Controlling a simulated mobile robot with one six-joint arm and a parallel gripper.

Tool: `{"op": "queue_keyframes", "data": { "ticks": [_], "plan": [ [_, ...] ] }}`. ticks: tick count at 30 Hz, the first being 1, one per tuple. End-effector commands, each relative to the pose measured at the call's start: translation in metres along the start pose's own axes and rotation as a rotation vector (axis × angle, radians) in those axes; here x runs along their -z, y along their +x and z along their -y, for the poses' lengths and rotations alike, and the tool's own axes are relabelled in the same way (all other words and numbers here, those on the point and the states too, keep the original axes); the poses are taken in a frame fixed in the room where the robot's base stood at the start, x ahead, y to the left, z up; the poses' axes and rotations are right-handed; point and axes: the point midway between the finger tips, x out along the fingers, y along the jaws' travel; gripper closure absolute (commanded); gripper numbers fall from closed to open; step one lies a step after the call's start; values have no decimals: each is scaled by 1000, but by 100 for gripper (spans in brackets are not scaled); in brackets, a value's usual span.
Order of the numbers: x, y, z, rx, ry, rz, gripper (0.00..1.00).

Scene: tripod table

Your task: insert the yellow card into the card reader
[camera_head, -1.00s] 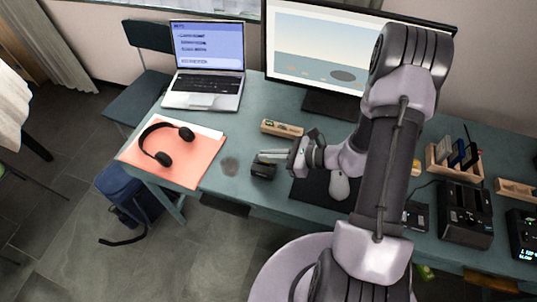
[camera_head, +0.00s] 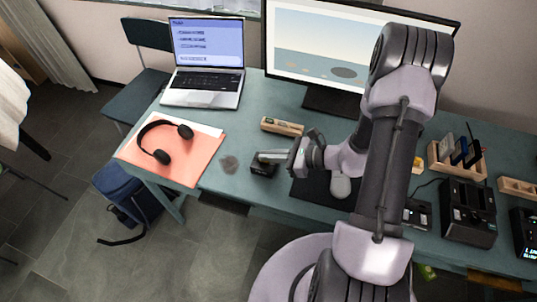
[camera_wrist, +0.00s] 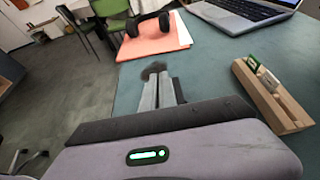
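My gripper (camera_head: 272,157) is over the front of the table, left of the mouse, with its fingers pointing left. In the wrist view its two pale fingers (camera_wrist: 158,92) lie side by side, shut, with no card visible between them. A small black box (camera_head: 263,168), possibly the card reader, is at and just below the fingertips in the head view. I cannot pick out the yellow card for certain. A small yellow patch (camera_head: 417,163) shows right of my arm, partly hidden by it.
A wooden holder (camera_head: 282,127) with small cards stands behind the gripper; it also shows in the wrist view (camera_wrist: 272,98). Headphones (camera_head: 163,156) lie on an orange folder (camera_head: 195,172) at left. A laptop (camera_head: 204,98) and monitor (camera_head: 345,50) stand behind. Black devices (camera_head: 468,212) are at right.

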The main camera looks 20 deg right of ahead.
Motion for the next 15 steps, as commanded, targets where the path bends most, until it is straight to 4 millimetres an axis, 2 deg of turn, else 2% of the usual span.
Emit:
{"op": "queue_keyframes", "data": {
  "ticks": [15],
  "plan": [
    [13, 5, 0, 0, 0, 0, 100]
  ]
}}
